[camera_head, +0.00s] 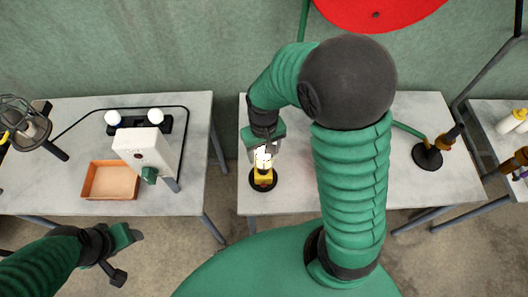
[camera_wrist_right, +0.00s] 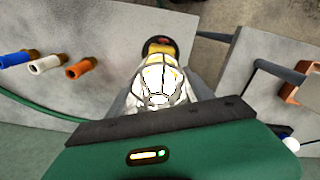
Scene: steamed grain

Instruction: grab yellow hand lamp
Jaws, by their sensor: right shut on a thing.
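The yellow hand lamp (camera_head: 263,176) stands on the right-hand table near its front left corner, with a dark round base and a bright white caged top. My right gripper (camera_head: 262,150) comes down from above and is shut on the lamp's upper part. In the right wrist view the lit cage of the lamp (camera_wrist_right: 158,82) sits between the fingers, with its yellow body and dark base beyond. My left gripper (camera_head: 125,252) is over the floor in front of the left table, away from the lamp; its jaw gap is hard to make out.
The left table (camera_head: 50,185) bears an orange tray (camera_head: 110,181), a white device (camera_head: 143,150) and a caged lamp (camera_head: 29,129). The right table (camera_head: 450,185) has a dark round stand (camera_head: 427,156). Blue, white and orange handles (camera_wrist_right: 48,65) show in the wrist view. A gap separates the tables.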

